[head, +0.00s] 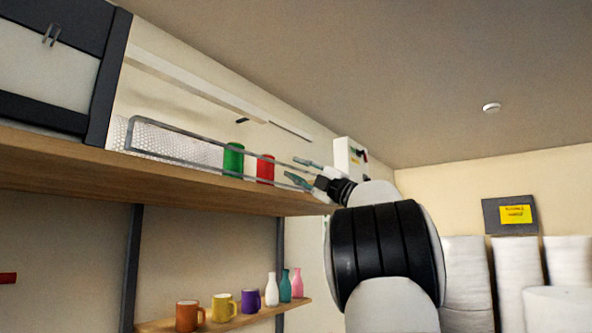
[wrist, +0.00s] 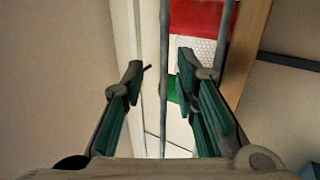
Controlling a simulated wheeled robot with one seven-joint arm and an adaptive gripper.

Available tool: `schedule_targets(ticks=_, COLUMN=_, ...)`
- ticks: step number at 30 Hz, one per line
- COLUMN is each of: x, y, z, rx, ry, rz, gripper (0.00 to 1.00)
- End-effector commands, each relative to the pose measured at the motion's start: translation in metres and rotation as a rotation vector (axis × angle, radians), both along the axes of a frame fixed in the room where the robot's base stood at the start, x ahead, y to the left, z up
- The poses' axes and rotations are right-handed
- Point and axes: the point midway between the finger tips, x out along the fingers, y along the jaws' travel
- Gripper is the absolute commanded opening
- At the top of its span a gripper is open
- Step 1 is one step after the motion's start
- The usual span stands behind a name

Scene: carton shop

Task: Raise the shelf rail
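The shelf rail (head: 128,134) is a long grey wire loop along the front edge of the upper wooden shelf (head: 215,186). Its right end is by my gripper. My gripper (head: 292,168) is at the right end of the shelf, its two teal fingers spread apart. In the wrist view my gripper (wrist: 160,68) is open, with one thin grey bar of the rail (wrist: 163,50) running between the fingers. A second grey bar (wrist: 223,42) passes by the right finger. Neither finger is clearly seen pressing on a bar.
Behind the rail stand a green can (head: 233,159), a red can (head: 265,169) and white bubble wrap (head: 180,143). A grey cabinet (head: 50,65) is on the left. A lower shelf holds mugs (head: 187,316) and bottles (head: 271,290). A white box (head: 345,158) is beyond my gripper.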

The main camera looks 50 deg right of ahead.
Motion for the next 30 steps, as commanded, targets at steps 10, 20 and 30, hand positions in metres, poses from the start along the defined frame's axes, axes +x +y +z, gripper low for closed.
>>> schedule_targets(ticks=10, x=-0.061, y=-0.005, z=-0.032, rx=0.002, ry=-0.001, rz=-0.003, gripper=0.27)
schedule_targets(ticks=20, x=-0.093, y=-0.007, z=-0.051, rx=-0.001, ry=-0.001, rz=0.0, gripper=0.27)
schedule_targets(ticks=30, x=-0.095, y=-0.007, z=-0.052, rx=-0.001, ry=-0.001, rz=0.0, gripper=0.27)
